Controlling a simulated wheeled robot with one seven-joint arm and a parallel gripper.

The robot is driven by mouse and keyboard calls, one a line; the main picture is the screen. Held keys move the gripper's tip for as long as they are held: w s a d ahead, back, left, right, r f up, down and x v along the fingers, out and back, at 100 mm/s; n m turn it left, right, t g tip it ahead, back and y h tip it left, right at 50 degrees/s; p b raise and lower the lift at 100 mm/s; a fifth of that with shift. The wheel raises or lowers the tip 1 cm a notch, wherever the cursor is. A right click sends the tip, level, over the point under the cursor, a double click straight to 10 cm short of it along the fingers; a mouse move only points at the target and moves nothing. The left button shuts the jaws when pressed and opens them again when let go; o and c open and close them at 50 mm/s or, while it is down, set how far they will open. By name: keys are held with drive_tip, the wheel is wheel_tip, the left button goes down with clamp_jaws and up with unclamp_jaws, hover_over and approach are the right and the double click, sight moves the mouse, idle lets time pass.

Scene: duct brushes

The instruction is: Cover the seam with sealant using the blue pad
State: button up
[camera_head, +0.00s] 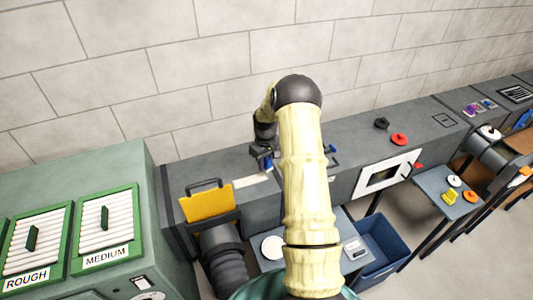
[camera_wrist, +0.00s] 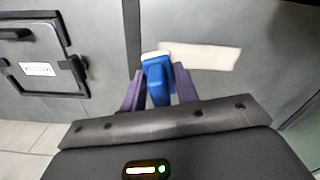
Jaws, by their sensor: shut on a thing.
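My gripper (camera_wrist: 158,92) is shut on the blue pad (camera_wrist: 158,78), which sits between its two purple fingers. The pad's pale front edge is at or just over the grey duct surface; I cannot tell if it touches. A cream strip (camera_wrist: 205,56), which looks like sealant, runs right from the pad's edge. The strip also shows in the head view (camera_head: 252,180), below my gripper (camera_head: 263,160). A dark straight line (camera_wrist: 131,35), perhaps a joint in the duct, lies left of the pad. Any seam under the strip is hidden.
A framed hatch (camera_wrist: 40,55) is left in the wrist view. In the head view, a yellow panel (camera_head: 207,203) stands left of my gripper and a blue bin (camera_head: 383,250) is at lower right. A red knob (camera_head: 399,139) lies on the duct. My arm hides the middle.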

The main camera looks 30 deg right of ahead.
wheel_tip(320, 180, up, 3)
drive_tip(key=shift+w+f+p, duration=0.15)
drive_tip(key=shift+p, duration=0.45)
drive_tip(key=shift+s+d+r, duration=0.15)
drive_tip(key=shift+s+r, duration=0.1)
drive_tip(key=shift+r, duration=0.1)
drive_tip(key=shift+w+a, duration=0.15)
drive_tip(key=shift+a, duration=0.1)
drive_tip(key=shift+d, duration=0.1)
drive_tip(key=shift+f, duration=0.15)
